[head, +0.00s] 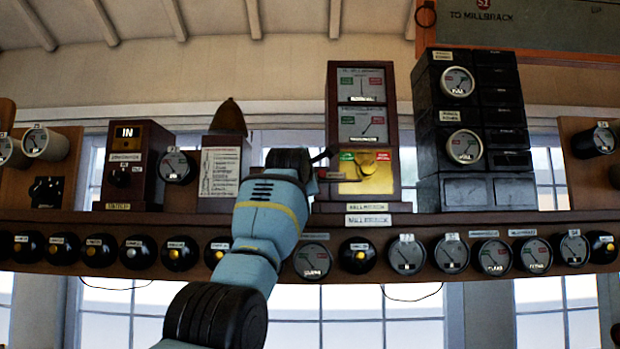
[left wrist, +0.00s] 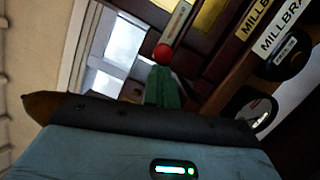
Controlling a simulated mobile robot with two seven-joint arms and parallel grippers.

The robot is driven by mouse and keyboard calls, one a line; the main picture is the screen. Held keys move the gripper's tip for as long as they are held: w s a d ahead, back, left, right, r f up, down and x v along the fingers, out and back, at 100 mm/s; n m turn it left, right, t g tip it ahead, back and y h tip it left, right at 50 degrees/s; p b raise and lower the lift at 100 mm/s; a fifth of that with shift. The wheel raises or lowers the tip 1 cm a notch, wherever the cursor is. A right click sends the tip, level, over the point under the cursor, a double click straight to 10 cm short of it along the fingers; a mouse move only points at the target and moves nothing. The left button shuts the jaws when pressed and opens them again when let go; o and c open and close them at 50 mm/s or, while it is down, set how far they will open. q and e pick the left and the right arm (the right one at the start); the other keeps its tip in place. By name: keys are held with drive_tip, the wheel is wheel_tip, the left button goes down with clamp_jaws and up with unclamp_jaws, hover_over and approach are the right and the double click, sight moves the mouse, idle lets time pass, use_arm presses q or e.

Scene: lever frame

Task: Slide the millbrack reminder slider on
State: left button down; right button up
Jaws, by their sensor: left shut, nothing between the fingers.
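The Millbrack instrument is a dark wooden case (head: 333,110) with two dials and a brass front, above a white MILLBRACK label (head: 368,219) in the head view. My left gripper (head: 322,158) is at the lower left of this case, shut and empty. In the left wrist view a small red knob (left wrist: 162,51) shows just beyond a dark green piece at the middle of the hand. I cannot tell whether the knob touches the gripper. The knob is probably the slider's; its own label is not readable, and in the head view my arm hides it. My right gripper is not in view.
The shelf (head: 450,222) carries more instruments: a stack of black boxes (head: 470,130) to the right and a wooden IN box (head: 135,165) to the left. A row of round dials and plungers runs along the shelf front. Windows lie behind.

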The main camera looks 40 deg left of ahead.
use_arm(q)
drive_tip(key=w+d, duration=0.2)
drive_tip(key=d, duration=0.1)
drive_tip(key=shift+w, duration=0.15)
drive_tip(key=shift+a, duration=0.1)
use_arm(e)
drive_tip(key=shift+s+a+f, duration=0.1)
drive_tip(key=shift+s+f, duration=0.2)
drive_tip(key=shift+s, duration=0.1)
use_arm(q)
drive_tip(key=shift+s+a+f, duration=0.1)
drive_tip(key=shift+s+a, duration=0.1)
drive_tip(key=shift+a, duration=0.15)
approach(329, 178)
drive_tip(key=s+a+f, duration=0.1)
drive_tip(key=s, duration=0.5)
drive_tip(key=shift+s+a, duration=0.15)
drive_tip(key=shift+s, duration=0.2)
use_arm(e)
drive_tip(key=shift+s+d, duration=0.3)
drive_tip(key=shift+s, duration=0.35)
use_arm(q)
drive_tip(key=shift+f, duration=0.1)
